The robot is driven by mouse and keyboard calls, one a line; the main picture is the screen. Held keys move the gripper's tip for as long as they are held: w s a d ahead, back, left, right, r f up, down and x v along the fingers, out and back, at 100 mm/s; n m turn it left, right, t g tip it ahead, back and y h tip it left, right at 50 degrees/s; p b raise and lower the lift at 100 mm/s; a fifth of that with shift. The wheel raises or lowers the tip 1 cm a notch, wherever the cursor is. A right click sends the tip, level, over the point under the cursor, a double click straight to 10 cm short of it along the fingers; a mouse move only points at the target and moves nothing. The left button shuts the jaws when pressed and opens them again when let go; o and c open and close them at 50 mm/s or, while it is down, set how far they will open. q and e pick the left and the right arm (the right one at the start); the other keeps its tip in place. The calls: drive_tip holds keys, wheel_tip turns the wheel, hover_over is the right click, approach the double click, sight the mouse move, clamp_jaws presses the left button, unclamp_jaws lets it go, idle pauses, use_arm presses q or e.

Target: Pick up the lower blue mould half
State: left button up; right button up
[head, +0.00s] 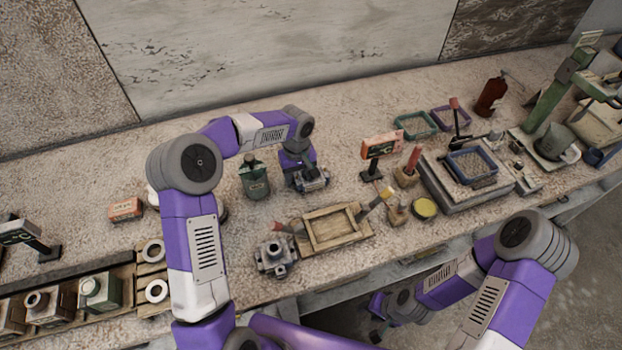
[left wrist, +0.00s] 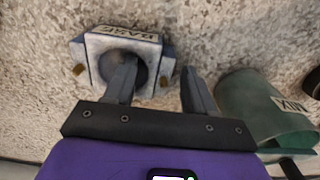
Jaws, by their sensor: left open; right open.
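The lower blue mould half (head: 318,186) stands on the bench in the head view, partly hidden by my left gripper (head: 306,178). In the left wrist view the mould half (left wrist: 98,47) is a worn blue-grey block with a round hollow, brass pins and a BASE label. My left gripper (left wrist: 158,64) is open there. One finger overlaps the hollow in the picture, and the other is to the right of the block. I cannot tell whether they touch it. My right gripper (head: 376,316) is low, in front of the bench edge, and holds nothing visible.
A green jug (head: 254,180) marked MIX (left wrist: 262,108) stands close beside the mould half. A grey block (head: 275,260) and a wooden tray (head: 308,229) lie nearer the front edge. A sign (head: 380,146) stands to the right. Bare bench lies behind.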

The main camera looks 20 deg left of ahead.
use_arm(q)
drive_tip(key=shift+r, duration=0.1)
clamp_jaws()
